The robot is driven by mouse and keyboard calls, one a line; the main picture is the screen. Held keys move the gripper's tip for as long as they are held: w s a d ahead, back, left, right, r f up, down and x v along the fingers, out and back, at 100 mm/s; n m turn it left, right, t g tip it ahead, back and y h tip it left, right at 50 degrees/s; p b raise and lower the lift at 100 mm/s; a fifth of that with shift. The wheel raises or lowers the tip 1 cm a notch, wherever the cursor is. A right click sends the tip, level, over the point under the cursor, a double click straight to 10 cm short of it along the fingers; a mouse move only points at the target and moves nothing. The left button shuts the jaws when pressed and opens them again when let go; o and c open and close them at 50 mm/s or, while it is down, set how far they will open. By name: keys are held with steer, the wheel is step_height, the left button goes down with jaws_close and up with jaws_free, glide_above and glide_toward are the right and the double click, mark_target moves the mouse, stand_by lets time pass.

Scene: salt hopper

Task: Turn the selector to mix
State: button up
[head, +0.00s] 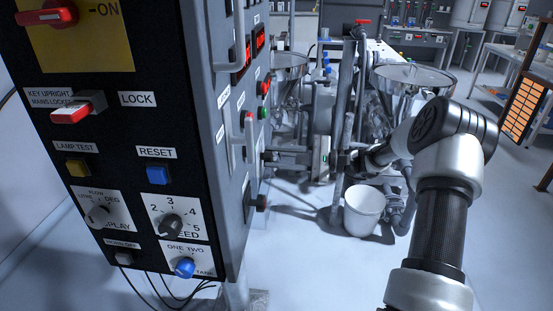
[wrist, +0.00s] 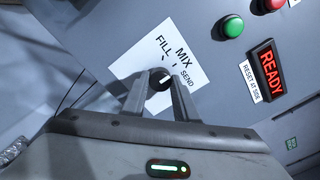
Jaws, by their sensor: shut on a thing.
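The selector (wrist: 160,78) is a black round knob on a white label plate (wrist: 137,67) marked FILL, MIX and SEND, in the wrist view. A small white mark shows on the knob's right side; I cannot tell for sure which word it points at. My gripper (wrist: 159,92) has one finger on each side of the knob and is shut on it. In the head view my gripper (head: 270,156) reaches in from the right to the side face of the dark control cabinet (head: 218,180). The selector cannot be made out there.
Beside the selector are a green button (wrist: 231,27), a red button (wrist: 268,4) and a lit READY sign (wrist: 268,67). The cabinet front has a blue RESET button (head: 158,175) and other knobs. A white bucket (head: 364,211) stands below my arm, near pipes and hoppers.

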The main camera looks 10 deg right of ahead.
steer(key=o, duration=1.1)
steer(key=shift+c, duration=0.2)
steer(key=shift+d, duration=0.15)
steer(key=p+v, duration=0.1)
steer(key=v, duration=1.6)
